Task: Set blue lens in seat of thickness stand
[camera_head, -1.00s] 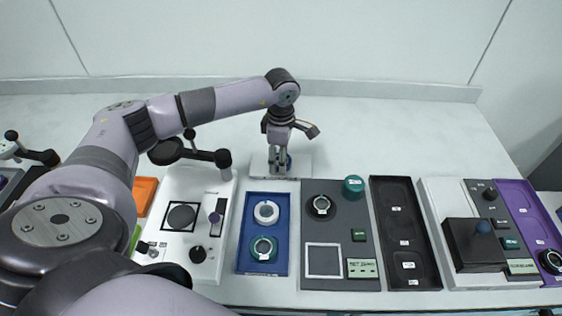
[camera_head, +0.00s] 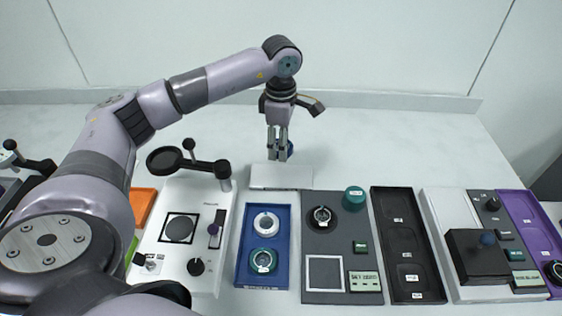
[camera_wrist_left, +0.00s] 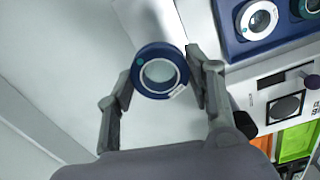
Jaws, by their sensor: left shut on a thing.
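The blue lens (camera_head: 290,149), a dark blue ring with clear glass, is held between the fingers of my left gripper (camera_head: 277,158). The wrist view shows the lens (camera_wrist_left: 160,71) with one finger of the left gripper (camera_wrist_left: 160,82) on each side. In the head view the fingers partly hide it, above the back of a low white block (camera_head: 281,177). A white instrument (camera_head: 207,265) with a round dark seat (camera_head: 179,229) in a black square stands to the left; I cannot tell for sure that it is the thickness stand. My right gripper is out of view.
A blue tray (camera_head: 241,262) holds a white ring (camera_head: 266,223) and a teal ring (camera_head: 263,260). A black swing arm (camera_head: 198,165) rises behind the white instrument. A grey panel (camera_head: 330,242), a black tray (camera_head: 402,271) and a purple tray (camera_head: 522,218) stand rightward. The table behind is clear.

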